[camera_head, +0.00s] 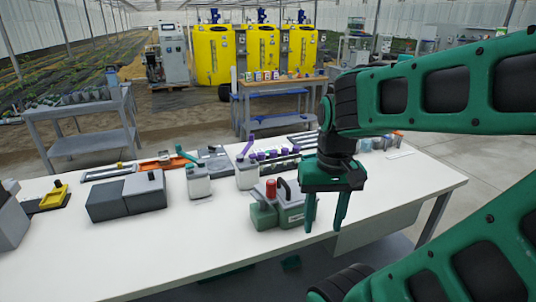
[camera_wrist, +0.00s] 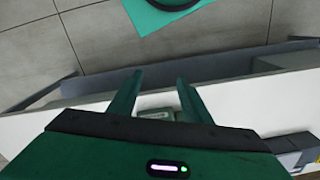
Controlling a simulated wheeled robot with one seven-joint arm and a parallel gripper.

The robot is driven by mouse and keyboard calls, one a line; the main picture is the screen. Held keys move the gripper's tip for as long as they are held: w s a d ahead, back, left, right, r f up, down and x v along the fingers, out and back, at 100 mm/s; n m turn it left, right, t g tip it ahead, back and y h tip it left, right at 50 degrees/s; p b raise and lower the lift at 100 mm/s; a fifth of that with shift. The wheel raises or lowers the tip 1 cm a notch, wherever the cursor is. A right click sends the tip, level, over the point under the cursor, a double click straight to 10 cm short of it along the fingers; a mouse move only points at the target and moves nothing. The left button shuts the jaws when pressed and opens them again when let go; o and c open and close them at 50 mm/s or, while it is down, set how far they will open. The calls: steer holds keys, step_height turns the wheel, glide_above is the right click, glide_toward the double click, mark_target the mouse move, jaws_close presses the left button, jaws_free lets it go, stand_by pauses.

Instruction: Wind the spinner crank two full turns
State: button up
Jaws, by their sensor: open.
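I cannot clearly make out the spinner crank. A green and grey unit with a dark handle (camera_head: 290,213) and a red knob (camera_head: 270,189) stands near the table's front edge. My gripper (camera_head: 325,222) is open and empty, pointing down just right of this unit in the head view. In the wrist view my two fingers (camera_wrist: 158,95) are spread apart, with a small grey-green piece (camera_wrist: 155,114) showing between them, partly hidden by my gripper body. I cannot tell whether they touch it.
The white table (camera_head: 130,240) has clear room at its front left. Grey boxes (camera_head: 127,195), a white jar with a teal lever (camera_head: 198,182) and one with a purple lever (camera_head: 246,173) stand left of my gripper. Several small pots (camera_head: 378,144) stand behind it.

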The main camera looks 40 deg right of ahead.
steer(key=w+d+r+m, duration=0.1)
steer(key=w+r+m, duration=0.45)
steer(key=w, duration=0.45)
step_height(320, 180, up, 3)
steer(key=m, duration=0.7)
glide_above(269, 181)
steer(key=shift+s+f, duration=0.15)
steer(key=shift+s, duration=0.05)
step_height(269, 181, down, 11)
steer(key=shift+r, duration=0.2)
jaws_close()
steer(key=c, duration=0.8)
jaws_free()
steer(key=shift+w, duration=0.1)
steer(key=shift+c, duration=0.5)
